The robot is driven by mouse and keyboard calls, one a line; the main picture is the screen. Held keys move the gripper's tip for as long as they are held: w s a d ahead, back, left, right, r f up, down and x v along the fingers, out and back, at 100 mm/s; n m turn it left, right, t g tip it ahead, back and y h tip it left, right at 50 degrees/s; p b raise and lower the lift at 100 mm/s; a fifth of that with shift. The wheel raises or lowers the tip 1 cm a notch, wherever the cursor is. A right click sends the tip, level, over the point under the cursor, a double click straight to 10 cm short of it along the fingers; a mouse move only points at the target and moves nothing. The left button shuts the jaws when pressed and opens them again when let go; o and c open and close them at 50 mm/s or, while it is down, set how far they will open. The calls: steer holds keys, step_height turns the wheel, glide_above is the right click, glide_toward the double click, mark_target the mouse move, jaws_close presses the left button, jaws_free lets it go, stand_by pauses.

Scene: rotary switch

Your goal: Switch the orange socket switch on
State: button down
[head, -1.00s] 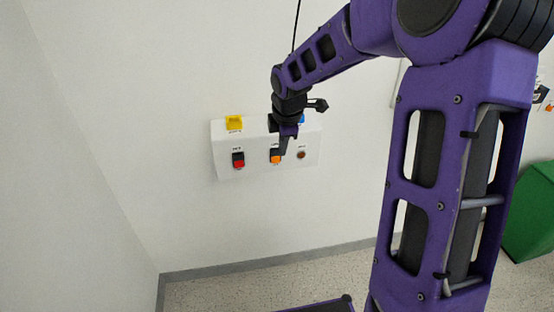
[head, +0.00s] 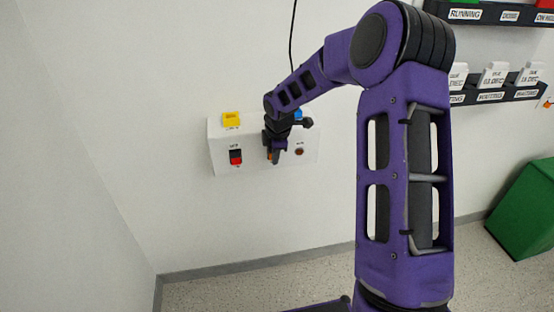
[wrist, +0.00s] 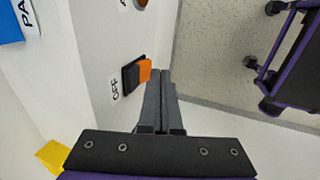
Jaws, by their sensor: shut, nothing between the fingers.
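The orange socket switch sits on the front of a white wall box (head: 222,160). In the wrist view the orange switch (wrist: 145,70) is an orange rocker with a black part beside it, near a label reading OFF (wrist: 115,90). In the head view my gripper (head: 275,158) hides most of it, leaving a sliver of orange. My gripper is shut and empty, its fingertips (wrist: 162,74) right beside the orange part in the wrist view. I cannot tell whether they touch it.
A red and black switch (head: 236,157) is left of the orange one, and a round brown button (head: 299,152) is to its right. A yellow part (head: 231,119) and a blue part (head: 298,116) are on top. A green bin (head: 522,212) stands far right.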

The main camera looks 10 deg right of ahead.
steer(key=shift+w, duration=0.1)
stand_by(0.3)
steer(key=shift+w+f+t+b, duration=0.1)
steer(key=shift+w+t+b, duration=0.2)
steer(key=shift+b, duration=0.45)
